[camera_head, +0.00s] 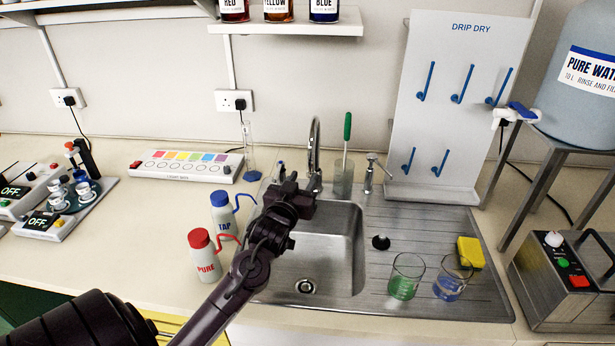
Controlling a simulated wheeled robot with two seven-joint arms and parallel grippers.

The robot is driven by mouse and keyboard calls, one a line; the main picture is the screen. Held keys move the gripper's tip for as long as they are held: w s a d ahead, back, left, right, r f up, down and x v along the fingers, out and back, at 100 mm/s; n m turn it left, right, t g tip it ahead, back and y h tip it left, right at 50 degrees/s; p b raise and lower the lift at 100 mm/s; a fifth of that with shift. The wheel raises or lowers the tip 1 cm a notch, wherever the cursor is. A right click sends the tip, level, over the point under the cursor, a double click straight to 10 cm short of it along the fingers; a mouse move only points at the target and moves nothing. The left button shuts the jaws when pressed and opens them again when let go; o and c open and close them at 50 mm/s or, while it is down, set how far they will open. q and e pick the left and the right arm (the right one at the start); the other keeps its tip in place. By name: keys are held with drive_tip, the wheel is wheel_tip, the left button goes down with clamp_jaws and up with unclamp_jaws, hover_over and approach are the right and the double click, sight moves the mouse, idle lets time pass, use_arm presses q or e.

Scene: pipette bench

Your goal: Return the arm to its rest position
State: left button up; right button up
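My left arm comes in from the lower left and reaches up across the bench. Its dark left gripper (291,186) is over the left rim of the steel sink (340,225), in front of the tap (314,150). The fingers are small and dark, and I cannot tell whether they are open or shut. I see no object held in them. The wrist hides part of the sink's left edge. My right gripper is not in view.
The red-capped PURE bottle (205,262) and blue-capped TAP bottle (223,212) stand close left of my forearm. Two glass beakers, one with green (405,283) and one with blue (449,287), stand on the drainboard beside a yellow sponge (470,252).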

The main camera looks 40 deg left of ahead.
use_arm(q)
drive_tip(key=shift+s+d, duration=0.25)
drive_tip(key=shift+s, duration=0.45)
